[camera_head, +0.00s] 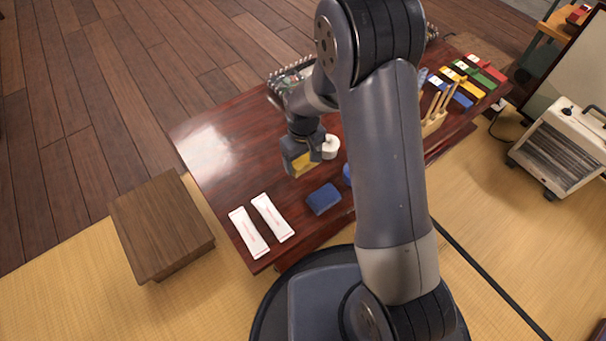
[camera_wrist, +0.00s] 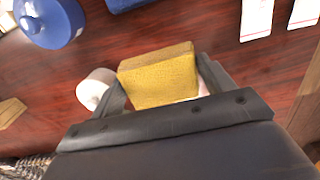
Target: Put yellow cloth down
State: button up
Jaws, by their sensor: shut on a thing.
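The yellow cloth (camera_wrist: 158,78) is a folded, block-like piece held between the two fingers of my gripper (camera_wrist: 162,88) in the wrist view. In the head view the yellow cloth (camera_head: 303,166) shows partly at the end of my gripper (camera_head: 300,168), over the dark red table (camera_head: 215,145). Whether its underside touches the table, I cannot tell. A folded blue cloth (camera_head: 323,198) lies on the table below and to the right of my gripper.
Two white packets (camera_head: 249,233) lie near the table's front left corner. A white round item (camera_head: 330,147) is close beside my gripper. A blue lidded pot (camera_wrist: 48,20) stands nearby. A wooden holder (camera_head: 433,122) and coloured cloths (camera_head: 470,78) are farther right. The table's left part is bare.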

aim_at(303, 177)
notch_tip(303, 177, down, 6)
jog(key=shift+b, duration=1.05)
jog(key=shift+f, duration=0.1)
jog(key=o, duration=1)
jog(key=shift+c, duration=0.2)
notch_tip(303, 177, up, 12)
jog(key=p, duration=0.5)
